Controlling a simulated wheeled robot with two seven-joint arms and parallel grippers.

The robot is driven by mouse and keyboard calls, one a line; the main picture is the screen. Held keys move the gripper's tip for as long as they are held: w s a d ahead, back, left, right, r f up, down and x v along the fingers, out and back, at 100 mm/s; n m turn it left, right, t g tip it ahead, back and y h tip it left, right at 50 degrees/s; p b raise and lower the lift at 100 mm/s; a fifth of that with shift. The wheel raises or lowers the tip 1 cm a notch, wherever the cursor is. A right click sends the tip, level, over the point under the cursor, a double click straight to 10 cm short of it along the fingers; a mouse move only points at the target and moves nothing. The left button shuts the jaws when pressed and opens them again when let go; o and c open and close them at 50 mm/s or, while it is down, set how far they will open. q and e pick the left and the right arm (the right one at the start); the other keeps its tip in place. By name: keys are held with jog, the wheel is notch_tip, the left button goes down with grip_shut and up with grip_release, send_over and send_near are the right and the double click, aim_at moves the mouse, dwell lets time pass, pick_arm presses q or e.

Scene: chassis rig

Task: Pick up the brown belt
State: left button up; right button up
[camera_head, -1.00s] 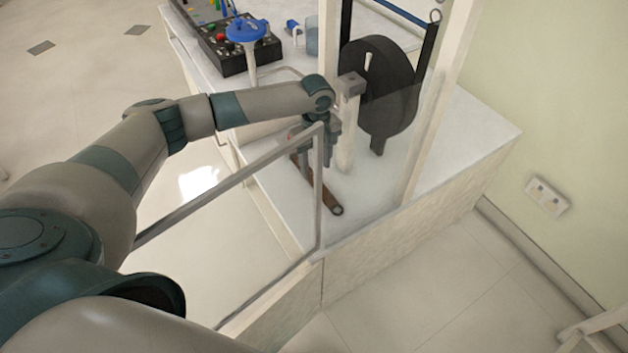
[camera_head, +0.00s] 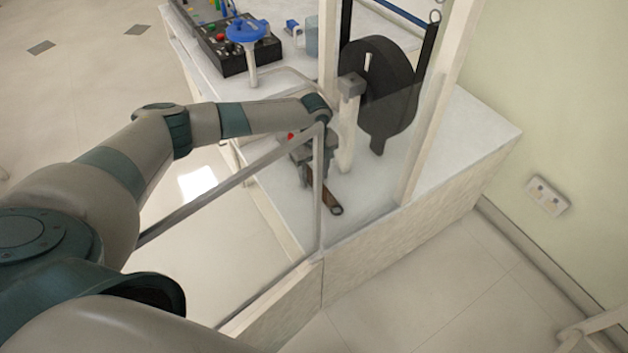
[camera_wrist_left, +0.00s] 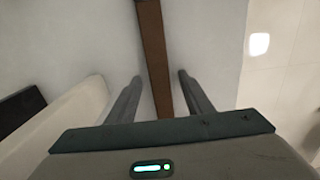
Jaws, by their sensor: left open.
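The brown belt (camera_head: 326,198) lies on the white bench top in the head view, its end with a dark ring toward the front edge. Its far part is hidden behind my left gripper. My left gripper (camera_head: 316,178) points down at the belt, behind the frame of the clear panel. In the left wrist view the belt (camera_wrist_left: 154,60) runs as a straight strip between the two open fingers of my left gripper (camera_wrist_left: 160,85). Gaps show on both sides, and the jaws hold nothing. My right gripper is not in view.
A clear panel with a pale frame (camera_head: 319,215) stands at the bench's near side. A white post (camera_head: 348,130) and a black wheel-shaped part (camera_head: 378,75) stand just beyond the gripper. A black control box (camera_head: 238,52) and a blue-topped item (camera_head: 246,30) are farther back.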

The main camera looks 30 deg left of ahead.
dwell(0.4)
pick_arm(q)
grip_shut()
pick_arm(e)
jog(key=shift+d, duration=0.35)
